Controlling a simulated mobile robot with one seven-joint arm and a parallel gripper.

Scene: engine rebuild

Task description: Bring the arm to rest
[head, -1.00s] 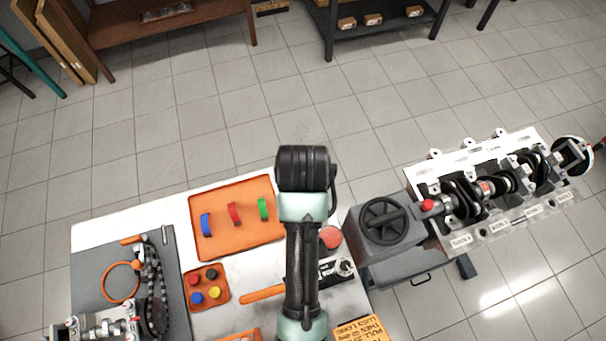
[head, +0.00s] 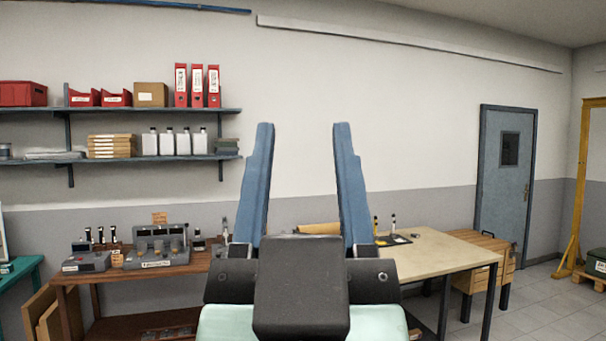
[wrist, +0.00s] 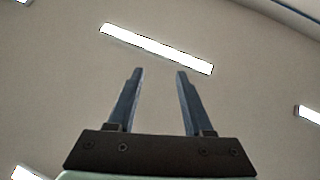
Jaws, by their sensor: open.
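My gripper (head: 304,135) stands upright in the middle of the head view, close to the camera. Its two blue fingers point up and are spread wide apart, with nothing between them. In the wrist view my gripper (wrist: 157,75) is also open and empty, and its fingers point toward the ceiling. No held object shows in either view.
A wooden bench (head: 80,278) with tool blocks stands at the left, under wall shelves (head: 150,110). A pale-topped table (head: 440,250) is at the right, with a wooden crate (head: 485,275) and a blue door (head: 503,175) beyond. The wrist view shows a ceiling lamp (wrist: 155,48).

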